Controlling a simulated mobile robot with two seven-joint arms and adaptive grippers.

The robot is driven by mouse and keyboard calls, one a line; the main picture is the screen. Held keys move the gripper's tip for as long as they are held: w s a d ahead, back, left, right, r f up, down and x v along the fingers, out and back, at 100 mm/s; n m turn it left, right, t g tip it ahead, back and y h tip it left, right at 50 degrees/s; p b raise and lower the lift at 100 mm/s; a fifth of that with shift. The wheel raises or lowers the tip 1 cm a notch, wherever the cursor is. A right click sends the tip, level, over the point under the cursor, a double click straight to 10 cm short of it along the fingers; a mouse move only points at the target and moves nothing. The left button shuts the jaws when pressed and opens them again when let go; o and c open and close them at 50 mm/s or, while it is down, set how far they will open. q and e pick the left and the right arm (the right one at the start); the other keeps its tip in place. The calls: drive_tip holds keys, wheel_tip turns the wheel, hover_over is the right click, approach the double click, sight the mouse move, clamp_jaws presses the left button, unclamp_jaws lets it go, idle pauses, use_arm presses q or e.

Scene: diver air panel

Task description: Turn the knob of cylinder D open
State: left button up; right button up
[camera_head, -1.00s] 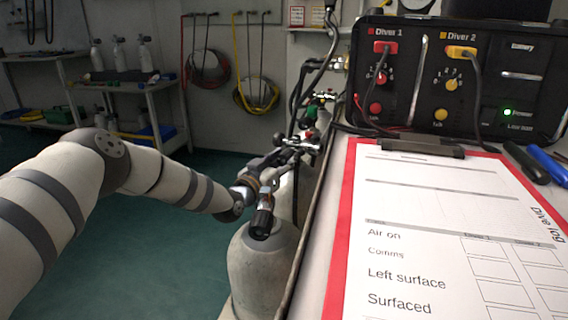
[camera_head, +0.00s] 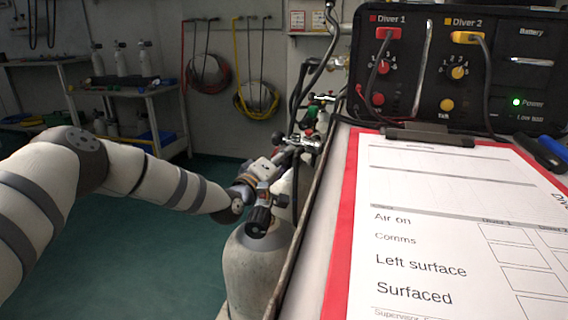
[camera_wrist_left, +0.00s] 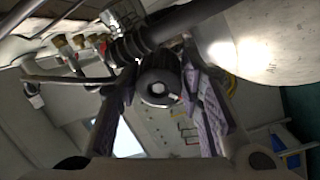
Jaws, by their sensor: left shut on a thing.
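My left gripper (camera_head: 284,158) reaches in from the left at the row of cylinders beside the table. In the left wrist view its fingers (camera_wrist_left: 160,76) are shut on a round dark valve knob (camera_wrist_left: 158,88), one finger on each side. In the head view that knob is hidden behind the gripper. The nearest grey cylinder (camera_head: 254,266) stands in front, with its own black knob (camera_head: 260,219) below and nearer than the gripper. I can read no letter on any cylinder, so I cannot tell which is D. My right gripper is not in view.
Further valves with a green knob (camera_head: 322,99) and a red knob (camera_head: 308,132) lie just beyond, with black hoses (camera_head: 297,95) above. The table edge, clipboard (camera_head: 350,210) and diver panel (camera_head: 480,70) are to the right. The green floor at left is open.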

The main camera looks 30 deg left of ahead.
use_arm(q)
drive_tip(key=n+b, duration=0.2)
drive_tip(key=n, duration=0.3)
drive_tip(key=shift+f+n, duration=0.1)
drive_tip(key=shift+n, duration=0.3)
drive_tip(key=shift+d+r+n+y+b, duration=0.15)
drive_tip(key=shift+n+b, duration=0.35)
drive_tip(key=shift+n, duration=0.45)
drive_tip(key=shift+a+r+n+y+b, duration=0.15)
drive_tip(key=shift+n+b, duration=0.35)
drive_tip(key=shift+n, duration=0.45)
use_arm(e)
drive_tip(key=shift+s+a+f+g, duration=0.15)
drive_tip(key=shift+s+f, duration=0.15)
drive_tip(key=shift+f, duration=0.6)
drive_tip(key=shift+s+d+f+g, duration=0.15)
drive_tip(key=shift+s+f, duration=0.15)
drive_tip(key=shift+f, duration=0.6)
use_arm(q)
drive_tip(key=shift+d, duration=0.1)
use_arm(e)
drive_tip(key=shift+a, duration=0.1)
use_arm(q)
drive_tip(key=o, duration=1.2)
drive_tip(key=shift+f, duration=0.1)
drive_tip(key=shift+c, duration=0.2)
